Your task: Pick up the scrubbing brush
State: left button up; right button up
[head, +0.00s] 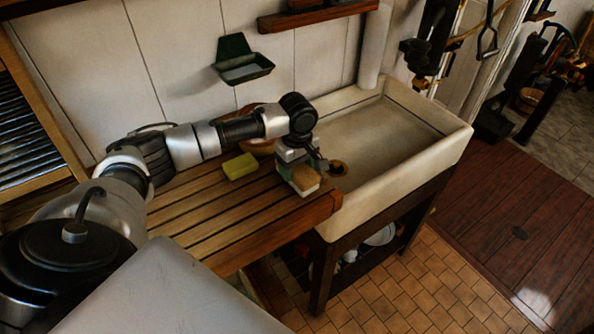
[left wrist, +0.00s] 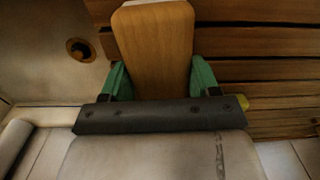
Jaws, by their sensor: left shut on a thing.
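The scrubbing brush (head: 304,180) has a light wooden body and a pale lower edge. It is at the right end of the slatted wooden drainboard, close to the sink. My left gripper (head: 300,167) reaches it from above and is shut on it. In the left wrist view the brush's wooden back (left wrist: 155,45) stands between the two green fingers (left wrist: 157,80). I cannot tell whether the brush touches the slats or is just above them. My right gripper is not in view.
A yellow sponge (head: 240,166) lies on the drainboard (head: 215,215), with a wooden bowl (head: 257,146) behind it, partly hidden by my arm. The empty sink (head: 385,140) is to the right. A green soap dish (head: 242,68) hangs on the wall.

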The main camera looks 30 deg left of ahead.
pick_arm(q)
notch_tip(320, 180, up, 3)
jog(key=shift+f+b, duration=0.1)
jog(key=shift+b, duration=0.5)
jog(key=d+r+b, duration=0.1)
jog(key=d+r, duration=0.2)
jog(key=d, duration=0.3)
jog(key=s+d+r+b, duration=0.1)
jog(key=d+r, duration=0.3)
jog(key=d, duration=0.1)
jog(key=shift+d+b, duration=0.35)
jog(key=shift+b, duration=0.05)
